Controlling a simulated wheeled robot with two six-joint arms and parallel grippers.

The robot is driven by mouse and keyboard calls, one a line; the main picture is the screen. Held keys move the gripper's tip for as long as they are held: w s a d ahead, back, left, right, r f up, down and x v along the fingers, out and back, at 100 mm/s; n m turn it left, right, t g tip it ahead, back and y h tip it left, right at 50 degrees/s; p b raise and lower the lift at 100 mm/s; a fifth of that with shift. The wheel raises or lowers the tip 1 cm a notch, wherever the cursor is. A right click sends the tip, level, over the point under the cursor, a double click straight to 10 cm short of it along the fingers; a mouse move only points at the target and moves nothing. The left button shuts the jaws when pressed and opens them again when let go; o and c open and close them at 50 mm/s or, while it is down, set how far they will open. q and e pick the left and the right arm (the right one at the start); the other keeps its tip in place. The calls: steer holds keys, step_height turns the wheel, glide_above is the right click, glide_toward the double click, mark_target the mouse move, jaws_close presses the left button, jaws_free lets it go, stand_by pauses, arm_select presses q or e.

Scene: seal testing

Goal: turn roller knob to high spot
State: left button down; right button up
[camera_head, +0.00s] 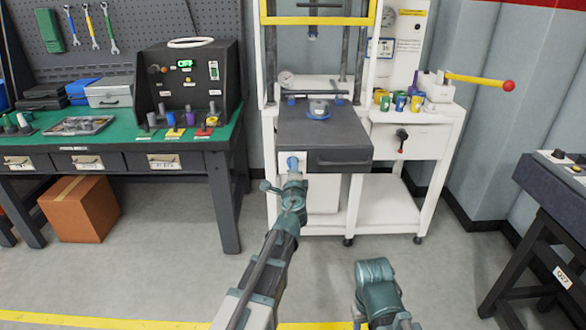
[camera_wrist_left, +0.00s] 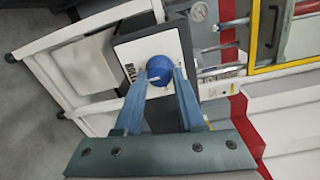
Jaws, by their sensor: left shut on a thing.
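The roller knob is a round blue knob (camera_wrist_left: 160,68) on a white plate (camera_wrist_left: 141,48) with black lettering, partly readable as "ROLL", in the left wrist view. In the head view the knob (camera_head: 293,162) shows at the front left of the dark-topped press unit. My left gripper (camera_head: 292,175) reaches up to it from below. In the left wrist view, the two fingers of my left gripper (camera_wrist_left: 160,80) close on opposite sides of the knob. The plate's position marks are too small or hidden to read. Part of my right arm shows at the bottom, but its gripper does not.
A white press frame (camera_head: 318,20) with a yellow bar rises behind the dark unit (camera_head: 305,137). A green-topped bench (camera_head: 100,141) stands left, with a control box (camera_head: 187,75) reading "OFF". A white cart (camera_head: 415,145) is right, and a dark table (camera_head: 560,205) at far right.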

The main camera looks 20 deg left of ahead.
stand_by(0.4)
arm_select(q)
steer(key=c, duration=0.5)
jaws_free()
